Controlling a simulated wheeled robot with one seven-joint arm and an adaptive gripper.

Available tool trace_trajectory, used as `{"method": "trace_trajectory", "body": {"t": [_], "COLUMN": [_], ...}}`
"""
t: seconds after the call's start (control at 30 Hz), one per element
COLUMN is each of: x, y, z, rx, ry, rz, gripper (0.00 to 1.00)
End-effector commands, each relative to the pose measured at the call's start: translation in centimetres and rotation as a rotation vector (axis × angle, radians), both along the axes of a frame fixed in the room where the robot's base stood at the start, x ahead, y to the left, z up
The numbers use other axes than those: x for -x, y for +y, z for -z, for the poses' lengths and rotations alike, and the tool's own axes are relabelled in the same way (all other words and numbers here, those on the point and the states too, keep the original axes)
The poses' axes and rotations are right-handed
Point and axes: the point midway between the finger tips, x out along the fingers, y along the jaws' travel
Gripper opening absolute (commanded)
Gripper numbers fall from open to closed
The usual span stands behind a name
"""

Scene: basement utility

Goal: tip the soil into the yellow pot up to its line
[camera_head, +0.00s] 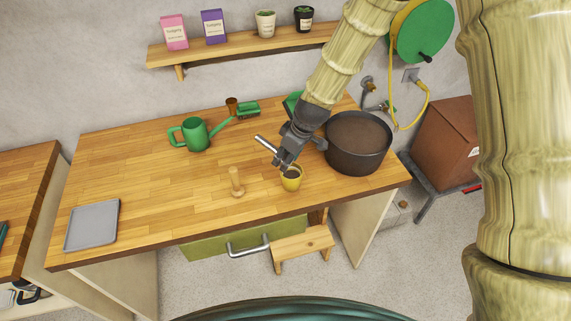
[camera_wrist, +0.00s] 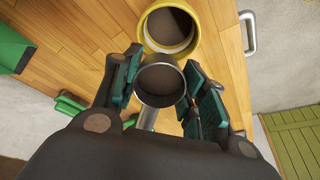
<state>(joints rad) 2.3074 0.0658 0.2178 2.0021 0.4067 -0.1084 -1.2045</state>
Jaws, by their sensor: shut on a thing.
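The yellow pot (camera_head: 291,181) stands near the front edge of the wooden workbench. My gripper (camera_head: 284,160) is just above and beside the pot. It is shut on a metal scoop (camera_head: 266,143), whose silver handle sticks out to the upper left. In the wrist view the scoop's round cup (camera_wrist: 162,61) sits between the fingers of my gripper (camera_wrist: 162,92), with brown soil in it, next to the pot's rim. A large dark tub (camera_head: 356,163) of soil stands right of my gripper.
A wooden dibber (camera_head: 237,184) stands left of the pot.

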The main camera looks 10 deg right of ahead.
Motion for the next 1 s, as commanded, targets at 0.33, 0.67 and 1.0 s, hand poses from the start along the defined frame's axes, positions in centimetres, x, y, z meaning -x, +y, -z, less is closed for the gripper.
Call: {"method": "trace_trajectory", "body": {"t": [0.33, 0.67, 1.0], "x": [-0.01, 0.00, 0.00], "y": [0.03, 0.06, 0.01], "z": [-0.07, -0.21, -0.09], "rx": [-0.038, -0.043, -0.048], "ry": [-0.031, -0.037, -0.040], "rz": [0.000, -0.002, -0.001], "gripper": [0.18, 0.18, 0.18]}}
